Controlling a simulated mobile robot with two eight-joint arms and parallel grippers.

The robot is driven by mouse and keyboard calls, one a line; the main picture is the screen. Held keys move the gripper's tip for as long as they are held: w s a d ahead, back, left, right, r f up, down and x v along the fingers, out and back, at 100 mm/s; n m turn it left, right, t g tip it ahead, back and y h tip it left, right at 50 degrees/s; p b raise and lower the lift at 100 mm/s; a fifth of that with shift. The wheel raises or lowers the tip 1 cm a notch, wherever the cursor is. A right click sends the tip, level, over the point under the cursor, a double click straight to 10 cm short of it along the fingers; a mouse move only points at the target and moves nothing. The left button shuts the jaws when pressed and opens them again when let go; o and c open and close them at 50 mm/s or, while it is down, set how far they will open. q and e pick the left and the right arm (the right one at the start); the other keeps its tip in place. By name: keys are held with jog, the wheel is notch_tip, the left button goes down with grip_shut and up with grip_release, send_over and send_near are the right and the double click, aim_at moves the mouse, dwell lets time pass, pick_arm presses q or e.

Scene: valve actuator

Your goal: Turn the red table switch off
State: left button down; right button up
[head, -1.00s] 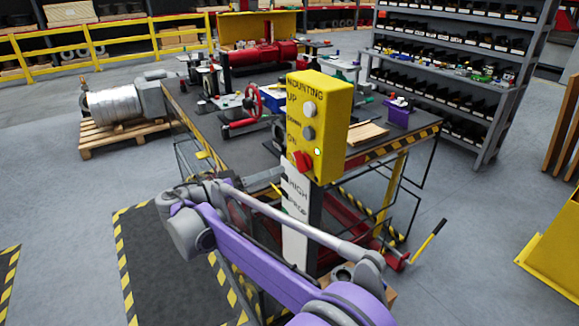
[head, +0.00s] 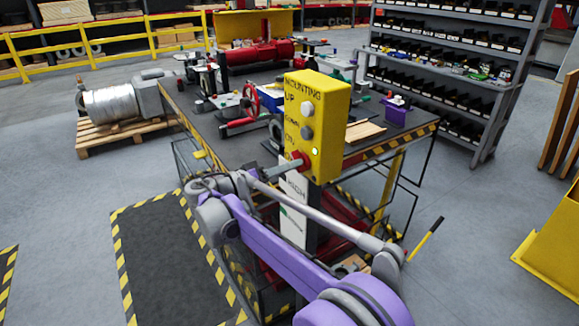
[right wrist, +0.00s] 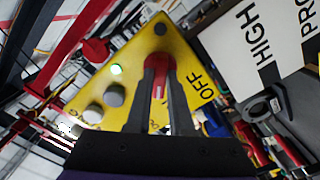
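The red switch (head: 301,160) is a knob low on the front of the yellow control box (head: 322,110). My right gripper (head: 296,163) reaches it from the left in the head view. In the right wrist view, the two dark fingers (right wrist: 159,68) stand close together on both sides of the red switch (right wrist: 158,88), whose red fills the narrow gap. The word OFF is beside it. The fingers hide part of the knob. My left gripper is not in view.
Grey push buttons (head: 307,108) sit above the switch. A white sign (head: 294,205) hangs below the box. Behind stands a workbench (head: 215,125) with red tools, and a shelf rack (head: 440,75). A striped floor mat (head: 160,260) lies at lower left.

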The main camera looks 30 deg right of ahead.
jog(key=shift+n, duration=0.3)
grip_shut()
jog(key=n, duration=1.6)
jog(key=shift+f+n+b, duration=0.1)
jog(key=shift+n+b, duration=0.25)
jog(key=shift+n, duration=0.35)
jog(key=o, duration=0.8)
grip_release()
jog(key=shift+c, duration=0.2)
jog(key=shift+a, duration=0.1)
